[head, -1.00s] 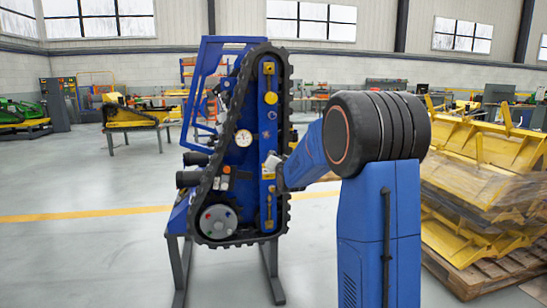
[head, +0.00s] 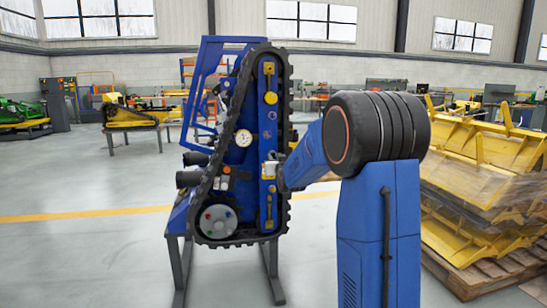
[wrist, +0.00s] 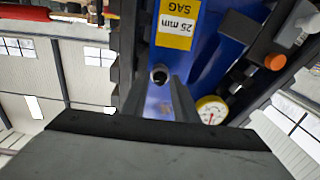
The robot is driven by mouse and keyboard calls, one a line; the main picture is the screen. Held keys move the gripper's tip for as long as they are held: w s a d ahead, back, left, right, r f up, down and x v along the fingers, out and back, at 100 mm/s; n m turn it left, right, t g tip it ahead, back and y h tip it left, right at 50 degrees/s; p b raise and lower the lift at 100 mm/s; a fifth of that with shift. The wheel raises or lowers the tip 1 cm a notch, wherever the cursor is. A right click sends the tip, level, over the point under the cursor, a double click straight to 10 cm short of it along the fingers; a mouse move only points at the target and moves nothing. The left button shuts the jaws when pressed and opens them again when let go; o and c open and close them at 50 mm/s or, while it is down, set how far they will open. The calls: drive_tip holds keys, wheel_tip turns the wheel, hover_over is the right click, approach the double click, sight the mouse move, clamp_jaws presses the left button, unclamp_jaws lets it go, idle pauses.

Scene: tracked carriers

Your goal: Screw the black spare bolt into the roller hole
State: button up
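The tracked carrier (head: 252,130) stands upright on a stand, its black track looped around a blue frame. My gripper (wrist: 159,80) is close to the blue side panel, and in the head view my wrist hides most of it. In the wrist view its two grey fingers are apart. A small dark round part with a pale rim (wrist: 160,73) shows between the fingertips. I cannot tell whether it is the black bolt or the roller hole. The fingers seem not to close on it. No other black bolt can be made out.
A dial gauge (wrist: 211,109) and an orange-capped part (wrist: 275,62) are to the right. Yellow metal parts on a pallet (head: 485,200) stand right of my arm. The floor at left is open.

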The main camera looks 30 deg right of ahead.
clamp_jaws()
drive_tip(key=m, duration=0.7)
drive_tip(key=shift+m, duration=1.4)
